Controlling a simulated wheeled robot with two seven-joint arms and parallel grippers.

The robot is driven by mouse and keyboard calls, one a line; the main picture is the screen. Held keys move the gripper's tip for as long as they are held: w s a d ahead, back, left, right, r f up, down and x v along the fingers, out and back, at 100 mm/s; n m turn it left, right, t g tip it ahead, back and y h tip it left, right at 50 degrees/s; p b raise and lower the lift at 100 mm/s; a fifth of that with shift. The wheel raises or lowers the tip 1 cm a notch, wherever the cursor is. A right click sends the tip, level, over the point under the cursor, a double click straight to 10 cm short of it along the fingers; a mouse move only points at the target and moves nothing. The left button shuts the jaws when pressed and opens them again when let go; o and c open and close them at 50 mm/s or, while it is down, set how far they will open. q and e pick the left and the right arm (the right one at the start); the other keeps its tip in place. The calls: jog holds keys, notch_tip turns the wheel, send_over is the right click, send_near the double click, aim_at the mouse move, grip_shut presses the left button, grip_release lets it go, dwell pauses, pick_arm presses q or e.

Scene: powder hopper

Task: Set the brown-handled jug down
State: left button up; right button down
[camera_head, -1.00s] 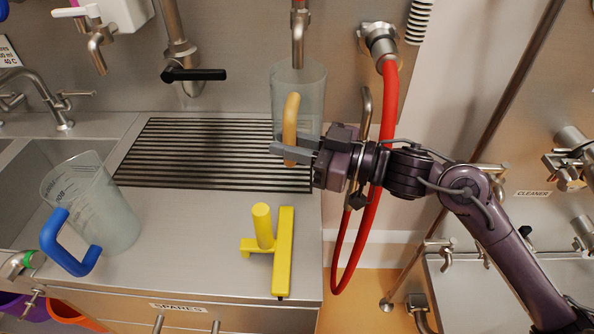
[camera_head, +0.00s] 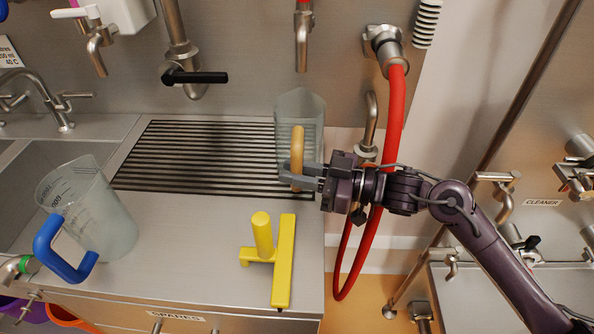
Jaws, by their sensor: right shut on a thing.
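The brown-handled jug (camera_head: 302,108) is a clear jug with a tan-brown handle (camera_head: 297,155). It is upright at the right end of the black slatted drain grate (camera_head: 200,155), below the red-banded tap. My right gripper (camera_head: 300,176) reaches in from the right and is shut on the lower part of the handle. I cannot tell whether the jug's base touches the grate. My left gripper is not in view.
A blue-handled clear jug (camera_head: 100,215) stands on the steel counter at left. A yellow T-shaped tool (camera_head: 283,262) lies near the front edge. A red hose (camera_head: 392,140) hangs close behind my right wrist. Counter between them is clear.

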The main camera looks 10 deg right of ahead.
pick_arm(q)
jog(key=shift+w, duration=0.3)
pick_arm(e)
jog(key=shift+f, duration=0.1)
jog(key=c, duration=1.3)
grip_release()
jog(key=shift+f, duration=0.1)
jog(key=shift+r, duration=0.3)
pick_arm(q)
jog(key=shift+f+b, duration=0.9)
jog(key=shift+b, duration=0.05)
pick_arm(e)
jog(key=v, duration=1.2)
jog(key=shift+f, duration=0.1)
